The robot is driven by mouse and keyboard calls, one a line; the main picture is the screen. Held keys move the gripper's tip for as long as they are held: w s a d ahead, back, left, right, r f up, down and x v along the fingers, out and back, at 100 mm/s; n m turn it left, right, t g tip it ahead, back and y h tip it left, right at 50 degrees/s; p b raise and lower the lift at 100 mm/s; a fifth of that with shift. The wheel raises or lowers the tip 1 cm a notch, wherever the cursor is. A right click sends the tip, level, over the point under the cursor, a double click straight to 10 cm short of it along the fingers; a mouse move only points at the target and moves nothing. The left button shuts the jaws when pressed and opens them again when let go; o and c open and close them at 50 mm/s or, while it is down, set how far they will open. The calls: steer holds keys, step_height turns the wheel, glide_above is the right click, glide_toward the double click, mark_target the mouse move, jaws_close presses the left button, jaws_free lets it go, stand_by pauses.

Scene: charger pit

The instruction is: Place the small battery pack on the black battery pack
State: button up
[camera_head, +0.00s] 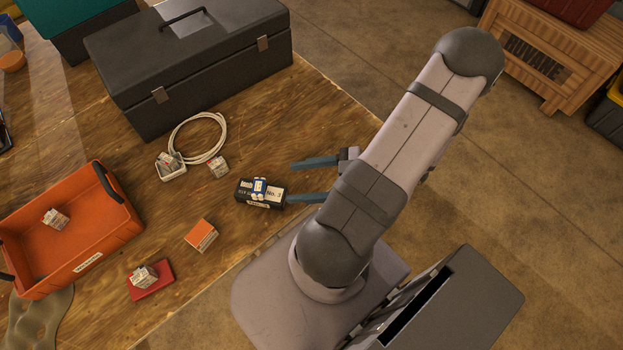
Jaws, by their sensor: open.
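The black battery pack (243,199), with white labels, lies on the wooden table in front of my gripper. A small blue, white and yellowish piece (259,186) appears to rest on its top; it looks like the small battery pack, though it is too small to be sure. My gripper (290,183) is open, with its two blue-grey fingers spread and nothing seen between them. The lower fingertip is close to the right end of the black pack; I cannot tell whether they touch. The upper finger is apart from it, up and to the right.
Several small white-and-grey blocks lie about: by the cable (218,166), in the white tray (175,173), in the orange bin (100,225) and on a red pad (158,288). An orange block (201,235) lies nearer. A dark toolbox (200,70) stands behind.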

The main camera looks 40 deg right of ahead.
steer(key=shift+v, duration=1.25)
steer(key=w+d+f+h, duration=0.1)
steer(key=w+d+h, duration=0.1)
steer(key=w, duration=0.1)
steer(key=w+d+f+g+h, duration=0.1)
steer(key=w+d+h, duration=0.1)
steer(key=w+d, duration=0.1)
steer(key=w+d+f+m+g+h, duration=0.1)
steer(key=w+d+h, duration=0.1)
steer(key=w, duration=0.2)
steer(key=shift+d+h, duration=0.3)
steer(key=w+d+r+m+g+h, duration=0.2)
steer(key=w+r+m+h, duration=0.1)
steer(key=w+h, duration=0.15)
steer(key=s+a+r+m+g+h, duration=0.2)
steer(key=a+r+m, duration=0.15)
steer(key=a, duration=0.25)
steer(key=s+a+r+g+y, duration=0.1)
steer(key=s+a, duration=0.3)
steer(key=a, duration=0.4)
steer(key=s+a+r+m+g+y, duration=0.1)
steer(key=s+a+g+y, duration=0.1)
steer(key=s+a, duration=0.3)
steer(key=a, duration=0.3)
steer(key=shift+r+g, duration=0.25)
steer(key=shift+g, duration=0.15)
steer(key=shift+m, duration=0.25)
